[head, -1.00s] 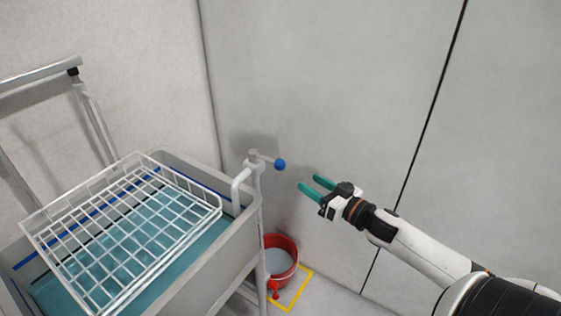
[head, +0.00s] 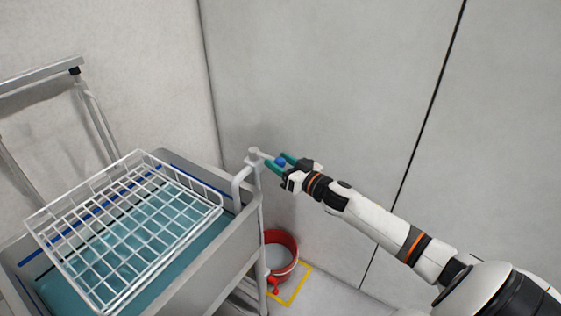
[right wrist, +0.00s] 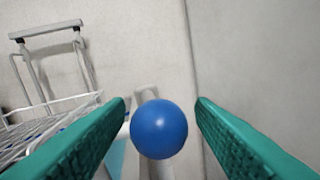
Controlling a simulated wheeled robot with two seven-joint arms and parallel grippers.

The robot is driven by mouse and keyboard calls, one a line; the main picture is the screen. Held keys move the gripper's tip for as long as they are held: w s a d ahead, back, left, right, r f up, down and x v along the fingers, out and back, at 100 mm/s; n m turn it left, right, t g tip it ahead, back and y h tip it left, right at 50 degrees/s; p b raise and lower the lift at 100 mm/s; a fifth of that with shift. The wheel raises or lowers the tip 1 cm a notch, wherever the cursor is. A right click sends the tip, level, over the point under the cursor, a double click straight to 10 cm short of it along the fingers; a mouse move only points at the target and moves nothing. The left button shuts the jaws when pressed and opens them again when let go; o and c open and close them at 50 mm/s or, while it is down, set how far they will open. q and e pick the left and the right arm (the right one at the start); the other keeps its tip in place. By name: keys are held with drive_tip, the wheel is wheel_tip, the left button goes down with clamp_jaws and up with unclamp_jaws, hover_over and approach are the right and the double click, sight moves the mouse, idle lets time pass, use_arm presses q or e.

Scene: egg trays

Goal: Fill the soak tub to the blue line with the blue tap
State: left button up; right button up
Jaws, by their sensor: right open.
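The soak tub (head: 232,248) is a grey trolley basin at the lower left, with teal water inside and a blue line (head: 184,175) along its inner wall above the water. The tap (head: 241,181) is a white pipe at the tub's right corner. Its lever ends in a blue ball knob (head: 280,161), which shows large in the right wrist view (right wrist: 158,129). My right gripper (head: 278,163) is open, with its teal fingers on either side of the knob. In the wrist view, gaps show between knob and fingers. My left gripper is out of view.
A white wire basket (head: 208,213) lies over the tub's top. A red bucket (head: 291,268) stands on the floor in a yellow outline (head: 303,283), near a red knob (head: 272,281). Grey walls (head: 330,80) close in behind. A metal handle frame (head: 40,77) rises at left.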

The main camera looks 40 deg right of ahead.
clamp_jaws()
idle(0.3)
